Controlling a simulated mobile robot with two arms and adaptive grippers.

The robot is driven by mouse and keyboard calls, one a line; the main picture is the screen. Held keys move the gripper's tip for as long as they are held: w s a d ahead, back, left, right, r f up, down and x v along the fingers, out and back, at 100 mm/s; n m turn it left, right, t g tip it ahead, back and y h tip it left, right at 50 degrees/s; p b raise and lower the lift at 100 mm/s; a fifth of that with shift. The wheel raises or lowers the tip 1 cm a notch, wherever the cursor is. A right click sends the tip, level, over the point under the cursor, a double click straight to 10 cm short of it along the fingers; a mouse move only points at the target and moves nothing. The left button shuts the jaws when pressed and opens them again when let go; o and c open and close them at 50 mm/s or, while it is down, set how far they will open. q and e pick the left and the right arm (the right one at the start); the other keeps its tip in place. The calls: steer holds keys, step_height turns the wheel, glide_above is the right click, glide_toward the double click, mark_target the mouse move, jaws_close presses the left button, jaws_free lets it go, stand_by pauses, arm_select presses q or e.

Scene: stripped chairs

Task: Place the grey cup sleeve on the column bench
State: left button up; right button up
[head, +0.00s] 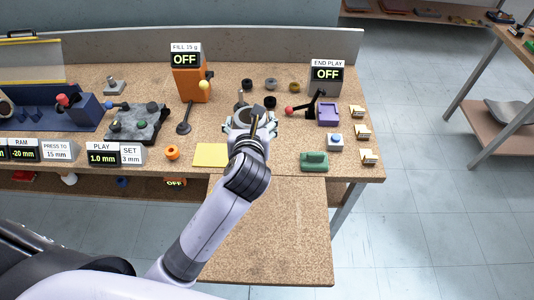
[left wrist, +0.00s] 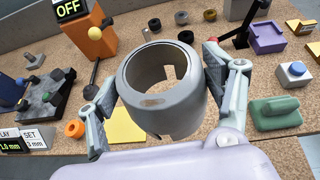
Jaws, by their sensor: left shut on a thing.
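The grey cup sleeve (left wrist: 165,110) is a wide hollow ring with a notch in its wall. My left gripper (head: 250,122) is shut on it, one finger on each side, as the left wrist view shows. The gripper is over the speckled brown bench (head: 345,165), and the bench top shows through the sleeve's opening. In the head view my gripper and wrist mostly hide the sleeve. No label shows which surface is the column bench. My right gripper is not in view.
An orange machine (head: 190,82) stands behind left, and a purple block (head: 328,114) with a red-knobbed lever stands right. Several dark rings lie behind my gripper. A yellow sheet (head: 210,155), an orange ring (head: 172,152) and a green piece (head: 314,161) lie nearer. A lower board (head: 285,235) extends in front.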

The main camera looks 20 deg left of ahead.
arm_select(q)
steer(key=shift+n+y, duration=0.6)
steer(key=shift+n, duration=0.1)
steer(key=w+r, duration=0.1)
steer(key=w+d+r+b, duration=0.1)
steer(key=w+r, duration=0.1)
steer(key=w+d+r, duration=0.1)
steer(key=r, duration=0.1)
steer(key=shift+w+r, duration=0.1)
steer(key=shift+w, duration=0.3)
steer(key=shift+g, duration=0.3)
steer(key=f+b, duration=0.1)
steer(key=f, duration=0.5)
steer(key=w+f, duration=0.1)
steer(key=f, duration=0.5)
steer(key=f+b, duration=0.1)
steer(key=f, duration=0.5)
steer(key=shift+w+d+b, duration=0.3)
steer(key=shift+d, duration=0.1)
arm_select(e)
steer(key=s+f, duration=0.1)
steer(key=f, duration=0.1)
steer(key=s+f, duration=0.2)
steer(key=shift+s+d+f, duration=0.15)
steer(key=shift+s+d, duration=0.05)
arm_select(q)
steer(key=o, duration=1.2)
steer(key=shift+c, duration=0.2)
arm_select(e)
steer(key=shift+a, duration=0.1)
